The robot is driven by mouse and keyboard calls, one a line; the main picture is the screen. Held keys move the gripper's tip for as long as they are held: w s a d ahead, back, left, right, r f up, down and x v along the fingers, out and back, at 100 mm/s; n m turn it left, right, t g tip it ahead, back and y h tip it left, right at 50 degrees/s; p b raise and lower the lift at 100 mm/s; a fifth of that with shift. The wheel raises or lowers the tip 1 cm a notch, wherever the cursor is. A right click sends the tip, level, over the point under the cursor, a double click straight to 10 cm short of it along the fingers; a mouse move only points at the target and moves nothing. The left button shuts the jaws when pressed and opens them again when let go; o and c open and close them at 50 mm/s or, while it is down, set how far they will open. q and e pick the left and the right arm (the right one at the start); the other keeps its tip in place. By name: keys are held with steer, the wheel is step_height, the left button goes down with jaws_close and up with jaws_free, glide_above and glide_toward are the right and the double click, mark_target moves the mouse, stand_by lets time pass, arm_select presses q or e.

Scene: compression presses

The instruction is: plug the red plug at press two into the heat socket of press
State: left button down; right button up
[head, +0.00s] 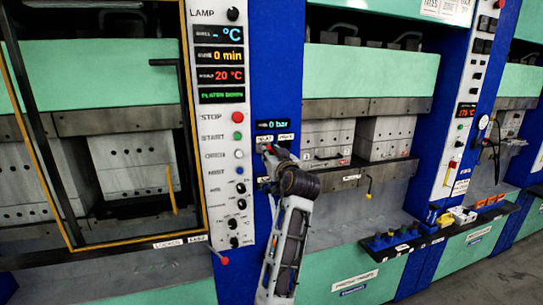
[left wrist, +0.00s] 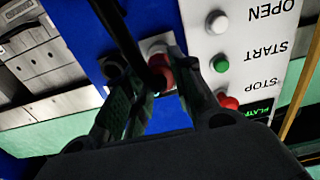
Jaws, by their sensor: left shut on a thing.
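My left gripper (head: 272,153) reaches up to the blue post beside the white control panel. In the left wrist view its two fingers (left wrist: 157,88) are closed around the red plug (left wrist: 163,70). A black cable runs from the plug toward the top left of that view. The plug overlaps a pale socket plate (left wrist: 158,44) on the post; I cannot tell whether it is seated in it. A second, dark socket (left wrist: 113,67) lies just left of it there. In the head view the red plug (head: 268,148) shows as a small patch at the fingertips. My right gripper is not in view.
The control panel (head: 221,110) with displays, buttons and knobs stands left of the gripper. A press with an open, yellow-edged guard (head: 22,115) is further left. A "0 bar" display (head: 278,125) sits above the sockets. A black shelf (head: 440,232) with small coloured items is at right.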

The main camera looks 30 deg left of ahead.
mark_target(271, 153)
arm_select(q)
steer(key=shift+x, duration=1.5)
stand_by(1.3)
steer(key=c, duration=1.1)
jaws_free()
steer(key=shift+w+a, duration=0.1)
steer(key=shift+r, duration=0.1)
steer(key=shift+r, duration=4.9)
